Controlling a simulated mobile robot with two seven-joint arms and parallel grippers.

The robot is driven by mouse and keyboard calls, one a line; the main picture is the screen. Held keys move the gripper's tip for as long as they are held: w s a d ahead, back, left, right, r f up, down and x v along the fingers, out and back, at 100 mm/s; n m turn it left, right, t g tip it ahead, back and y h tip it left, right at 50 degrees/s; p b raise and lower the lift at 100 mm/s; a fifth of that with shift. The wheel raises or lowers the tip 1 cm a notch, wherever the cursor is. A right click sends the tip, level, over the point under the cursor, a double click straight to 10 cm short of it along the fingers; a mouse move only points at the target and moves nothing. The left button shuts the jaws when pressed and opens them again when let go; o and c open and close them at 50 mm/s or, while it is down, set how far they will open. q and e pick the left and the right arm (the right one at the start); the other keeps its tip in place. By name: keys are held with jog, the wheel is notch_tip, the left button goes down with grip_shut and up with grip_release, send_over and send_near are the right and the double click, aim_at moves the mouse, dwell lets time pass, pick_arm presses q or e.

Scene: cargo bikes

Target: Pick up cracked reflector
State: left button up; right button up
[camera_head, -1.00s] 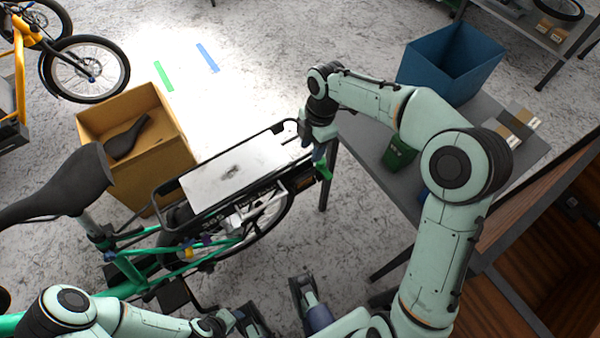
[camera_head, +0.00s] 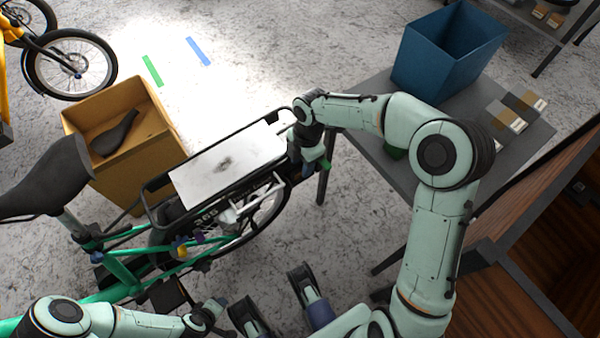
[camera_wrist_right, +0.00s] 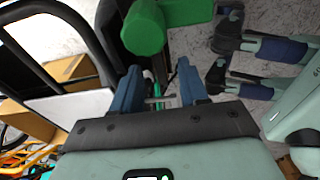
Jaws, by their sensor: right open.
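My right gripper (camera_head: 314,167) points down at the rear end of the bike's rack (camera_head: 150,200). In the right wrist view its two blue fingers (camera_wrist_right: 160,78) are apart, with a thin bar and a green rod showing in the gap; I cannot tell whether they touch the fingers. A rounded green part (camera_wrist_right: 145,28) is just beyond the fingertips. I cannot make out the cracked reflector; the gripper and wrist cover the rack's rear end in the head view. My left gripper (camera_head: 215,308) is low beside the bike, small and partly hidden.
The green cargo bike has a white panel (camera_head: 228,165) on its rack and a black saddle (camera_head: 45,180). A cardboard box (camera_head: 160,160) holding a dark saddle is behind it. A grey table (camera_head: 480,160) with a blue bin (camera_head: 425,62) stands right. Floor between is partly free.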

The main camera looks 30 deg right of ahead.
jog(key=shift+f, duration=0.85)
pick_arm(q)
jog(key=shift+w+a+f, duration=0.2)
jog(key=shift+w+f, duration=0.05)
jog(key=shift+w, duration=0.15)
pick_arm(e)
jog(key=shift+r, duration=0.1)
jog(key=shift+c, duration=0.3)
grip_shut()
